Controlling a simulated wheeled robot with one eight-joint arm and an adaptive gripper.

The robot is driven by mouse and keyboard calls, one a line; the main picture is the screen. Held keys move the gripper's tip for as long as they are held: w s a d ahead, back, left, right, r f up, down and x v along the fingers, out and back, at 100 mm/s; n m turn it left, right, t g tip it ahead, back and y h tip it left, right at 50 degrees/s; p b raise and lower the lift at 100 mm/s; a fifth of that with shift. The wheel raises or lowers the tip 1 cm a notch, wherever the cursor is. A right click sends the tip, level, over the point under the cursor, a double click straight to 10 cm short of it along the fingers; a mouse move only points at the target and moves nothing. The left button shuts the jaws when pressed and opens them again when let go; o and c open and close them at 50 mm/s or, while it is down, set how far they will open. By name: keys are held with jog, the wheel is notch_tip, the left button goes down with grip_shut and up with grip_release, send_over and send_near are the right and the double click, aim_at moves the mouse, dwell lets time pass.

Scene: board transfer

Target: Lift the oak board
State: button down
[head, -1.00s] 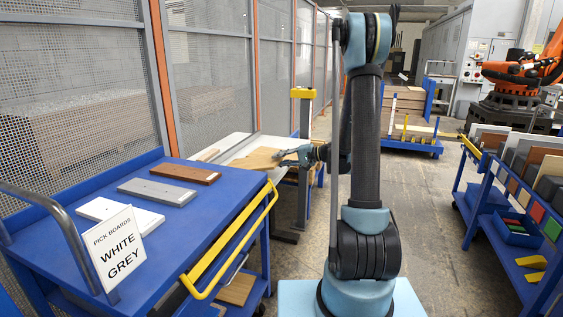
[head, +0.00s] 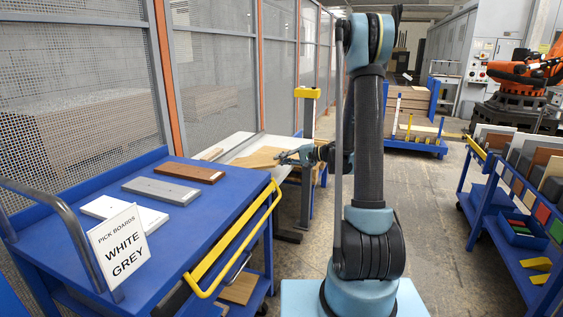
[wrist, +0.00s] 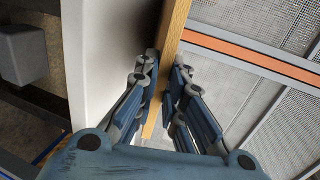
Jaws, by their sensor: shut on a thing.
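The oak board (head: 260,156) is light yellow-brown and lies at the white-topped table behind the blue cart in the head view. In the wrist view the oak board (wrist: 173,32) shows edge-on as a narrow wooden strip running between the fingers. My gripper (head: 287,156) reaches in from the right at the board's right end. In the wrist view my gripper (wrist: 163,95) has its blue-grey fingers on both sides of the strip, shut on it. I cannot tell whether the board is clear of the table top.
The blue cart (head: 225,205) at left carries a brown board (head: 190,172), a grey board (head: 160,190), a white board (head: 105,208) and a sign (head: 118,245). A mesh fence (head: 215,75) stands behind. A blue rack (head: 490,200) stands at right. Floor between is open.

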jog(key=shift+r, duration=0.15)
dwell(0.5)
jog(key=shift+r, duration=1.4)
jog(key=shift+r+t+y, duration=0.5)
jog(key=shift+r+y, duration=0.9)
jog(key=shift+r, duration=0.1)
